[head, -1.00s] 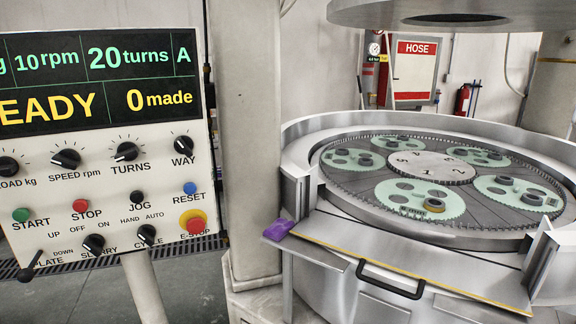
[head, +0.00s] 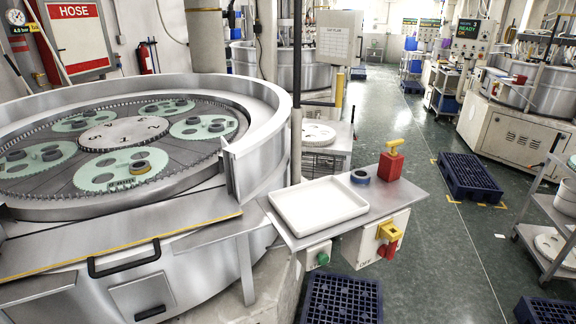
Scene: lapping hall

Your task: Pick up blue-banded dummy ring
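Dark rings sit on the green toothed carriers of the round machine at left. The front carrier (head: 102,177) bears one dark ring (head: 140,167). The left carrier (head: 65,150) bears two, and the right carrier (head: 228,129) bears two more. I cannot make out a blue band on any of them at this size. A short blue and dark ring (head: 360,176) lies on the grey side shelf (head: 287,222), between a white tray and a red block; I cannot tell whether it is the dummy ring. Neither of my grippers is in view.
The white tray (head: 318,207) is empty. A red block with a yellow top (head: 390,163) stands at the shelf's back right. Blue crates (head: 341,300) are on the floor below. A trolley (head: 555,230) stands at right. Green floor between is open.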

